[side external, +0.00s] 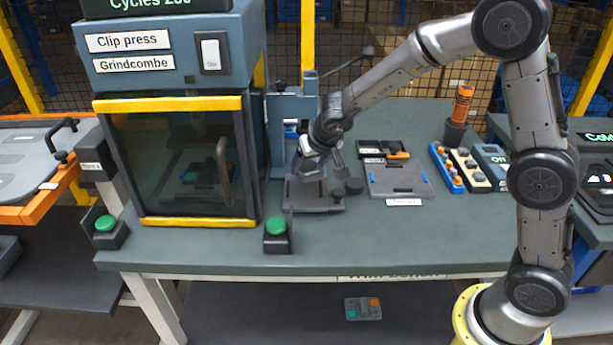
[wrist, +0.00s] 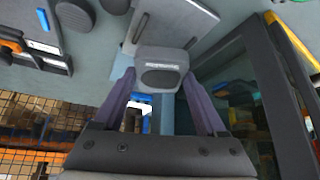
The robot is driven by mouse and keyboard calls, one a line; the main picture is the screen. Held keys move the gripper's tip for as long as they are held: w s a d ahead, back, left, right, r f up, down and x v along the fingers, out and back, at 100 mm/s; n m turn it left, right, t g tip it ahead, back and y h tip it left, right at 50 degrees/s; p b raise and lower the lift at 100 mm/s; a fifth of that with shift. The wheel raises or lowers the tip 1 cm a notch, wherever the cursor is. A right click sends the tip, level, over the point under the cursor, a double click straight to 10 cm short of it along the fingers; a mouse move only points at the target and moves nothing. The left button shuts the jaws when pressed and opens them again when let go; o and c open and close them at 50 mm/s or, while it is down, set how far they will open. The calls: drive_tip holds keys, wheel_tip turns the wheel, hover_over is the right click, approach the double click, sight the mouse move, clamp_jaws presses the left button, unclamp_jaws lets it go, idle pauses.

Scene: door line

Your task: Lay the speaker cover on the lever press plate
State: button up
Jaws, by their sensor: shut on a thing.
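My gripper (side external: 317,168) is above the lever press plate (side external: 318,207) in the side view. In the wrist view my gripper (wrist: 160,80) has its two purple fingers shut on the speaker cover (wrist: 160,58), a small grey block with a dark oval face. The plate (wrist: 190,20) shows beyond the cover in the wrist view, partly hidden by it. The cover appears held above the plate; any contact is not clear. The lever press (side external: 281,108) is a blue-grey upright behind the plate, with a lever arm ending in a black knob (side external: 368,51).
The clip press cabinet (side external: 180,160) stands close on the left. A green button box (side external: 277,235) is in front of the plate. To the right lie a grey fixture tray (side external: 400,182), a black tray with an orange part (side external: 385,150) and small part racks (side external: 467,168).

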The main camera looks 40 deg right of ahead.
sight(309, 170)
drive_tip(key=f, duration=0.1)
drive_tip(key=w+f, duration=0.1)
drive_tip(key=f, duration=0.1)
drive_tip(key=shift+f, duration=0.6)
drive_tip(key=shift+f, duration=0.6)
drive_tip(key=o, duration=1.3)
drive_tip(key=shift+o, duration=0.2)
drive_tip(key=shift+r, duration=0.1)
drive_tip(key=shift+r, duration=0.5)
drive_tip(key=v, duration=1.2)
